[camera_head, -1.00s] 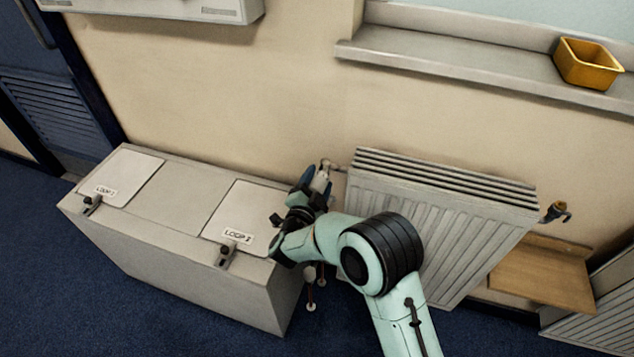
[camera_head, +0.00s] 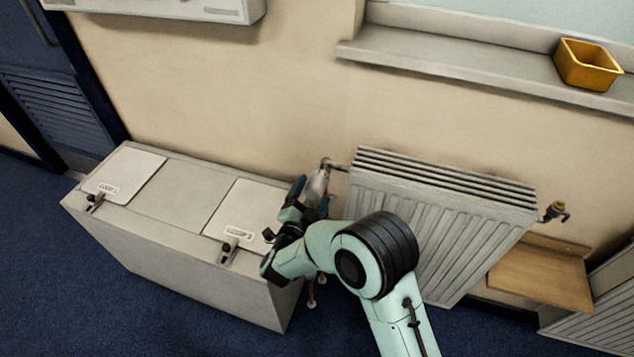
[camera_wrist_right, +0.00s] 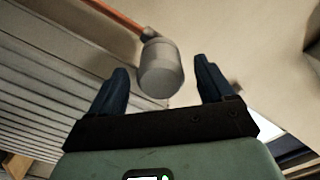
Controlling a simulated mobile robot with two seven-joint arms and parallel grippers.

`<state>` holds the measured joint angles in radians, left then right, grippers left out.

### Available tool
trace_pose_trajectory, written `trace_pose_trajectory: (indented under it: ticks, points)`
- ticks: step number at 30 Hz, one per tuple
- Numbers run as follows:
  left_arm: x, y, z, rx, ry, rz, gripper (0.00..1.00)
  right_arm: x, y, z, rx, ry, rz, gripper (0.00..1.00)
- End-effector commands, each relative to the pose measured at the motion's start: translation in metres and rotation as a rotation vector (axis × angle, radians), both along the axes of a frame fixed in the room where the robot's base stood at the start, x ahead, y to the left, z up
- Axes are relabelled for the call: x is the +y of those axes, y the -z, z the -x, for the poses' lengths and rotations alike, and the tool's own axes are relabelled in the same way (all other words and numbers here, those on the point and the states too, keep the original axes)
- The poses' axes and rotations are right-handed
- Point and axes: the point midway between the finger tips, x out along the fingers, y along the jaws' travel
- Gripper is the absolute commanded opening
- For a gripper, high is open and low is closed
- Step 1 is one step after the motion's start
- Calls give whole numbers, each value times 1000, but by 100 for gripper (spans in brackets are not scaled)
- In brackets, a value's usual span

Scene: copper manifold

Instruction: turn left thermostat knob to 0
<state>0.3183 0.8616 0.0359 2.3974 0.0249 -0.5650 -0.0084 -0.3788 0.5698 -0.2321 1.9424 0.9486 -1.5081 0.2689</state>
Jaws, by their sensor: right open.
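The left thermostat knob (camera_head: 317,184) is a pale grey cylinder on a valve at the left end of the radiator (camera_head: 445,185). In the right wrist view the knob (camera_wrist_right: 160,70) shows between the two dark fingers of my right gripper (camera_wrist_right: 164,78), with a gap on each side. The gripper is open, and its fingertips are level with the knob. In the head view my right gripper (camera_head: 311,197) is just below the knob and partly hides it. I cannot read any number on the knob. My left gripper is out of view.
A grey cabinet (camera_head: 190,195) with two lids and latches stands left of my right gripper, close to it. A yellow tub (camera_head: 588,65) sits on the windowsill (camera_head: 450,65).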

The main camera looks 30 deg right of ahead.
Motion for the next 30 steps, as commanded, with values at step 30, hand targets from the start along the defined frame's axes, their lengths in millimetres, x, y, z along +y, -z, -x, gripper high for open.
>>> trace_pose_trajectory:
  ticks: [30]
  points:
    - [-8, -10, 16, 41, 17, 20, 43, 64, 0, 55, 1, 0, -1, 81]
